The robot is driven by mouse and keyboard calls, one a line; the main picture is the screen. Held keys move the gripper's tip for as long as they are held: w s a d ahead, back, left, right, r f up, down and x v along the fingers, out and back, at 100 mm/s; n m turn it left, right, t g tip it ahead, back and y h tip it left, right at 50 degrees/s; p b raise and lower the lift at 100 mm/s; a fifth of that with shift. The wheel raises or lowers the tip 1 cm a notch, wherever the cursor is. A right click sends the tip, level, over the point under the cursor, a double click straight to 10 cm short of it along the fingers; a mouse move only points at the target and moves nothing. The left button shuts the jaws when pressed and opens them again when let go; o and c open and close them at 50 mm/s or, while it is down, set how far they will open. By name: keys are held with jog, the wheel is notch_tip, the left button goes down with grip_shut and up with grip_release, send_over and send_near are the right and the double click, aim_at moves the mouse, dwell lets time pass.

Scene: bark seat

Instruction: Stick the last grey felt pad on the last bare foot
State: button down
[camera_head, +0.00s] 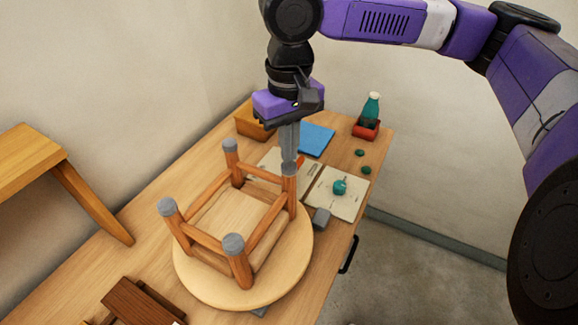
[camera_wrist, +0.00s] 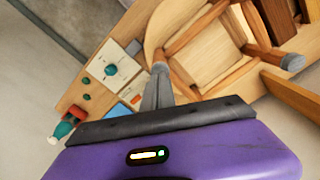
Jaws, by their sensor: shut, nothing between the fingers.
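In the wrist view my shut fingers (camera_wrist: 160,80) end at a leg top. One grey-tipped foot (camera_wrist: 292,62) shows at the right. No loose pad is clearly seen.
A grey block (camera_head: 321,217) and a teal object on a pale sheet (camera_head: 340,187) lie right of the stool. Behind are a blue sheet (camera_head: 315,138), a bottle (camera_head: 372,107) in a red holder and a wooden box (camera_head: 253,123). Dark wood pieces (camera_head: 140,302) lie in front.

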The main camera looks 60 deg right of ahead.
jog(key=shift+s+f+b, duration=0.1)
jog(key=shift+f+b, duration=0.4)
jog(key=shift+f, duration=0.5)
dwell(1.8)
notch_tip(320, 180, up, 6)
jog(key=p, duration=0.6)
jog(key=shift+r, duration=0.15)
dwell(0.6)
